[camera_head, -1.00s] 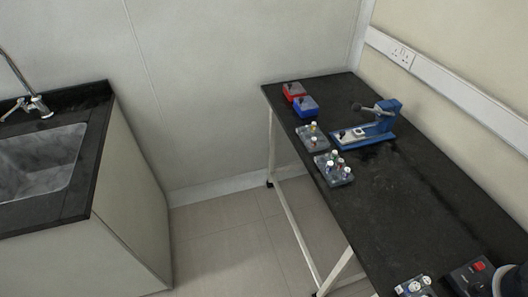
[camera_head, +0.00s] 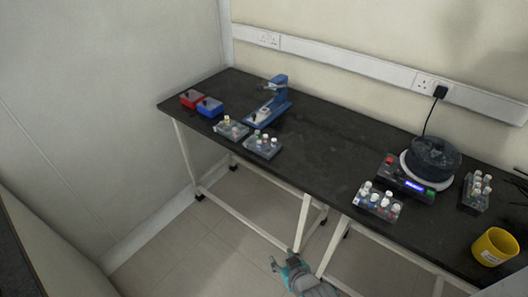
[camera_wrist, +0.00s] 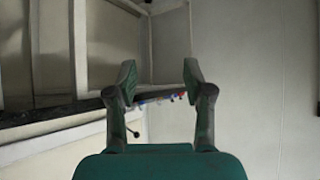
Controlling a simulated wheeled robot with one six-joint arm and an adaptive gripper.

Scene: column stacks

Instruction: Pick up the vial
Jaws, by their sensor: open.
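Several small capped vials stand in grey racks on the black bench. One rack (camera_head: 231,131) and another rack (camera_head: 263,147) are left of the middle, a third rack (camera_head: 376,203) is near the front edge, and a fourth rack (camera_head: 475,194) is at the right. I cannot tell which vial is meant. My gripper (camera_head: 283,262) is low in front of the bench, apart from all racks. In the wrist view my gripper (camera_wrist: 158,82) is open and empty, with small coloured things far off between its fingers.
A red box (camera_head: 191,98), a blue box (camera_head: 210,107) and a blue device (camera_head: 270,100) stand at the bench's left. A round black machine (camera_head: 433,160) and a yellow cup (camera_head: 494,247) are at the right. The bench middle (camera_head: 325,160) is clear.

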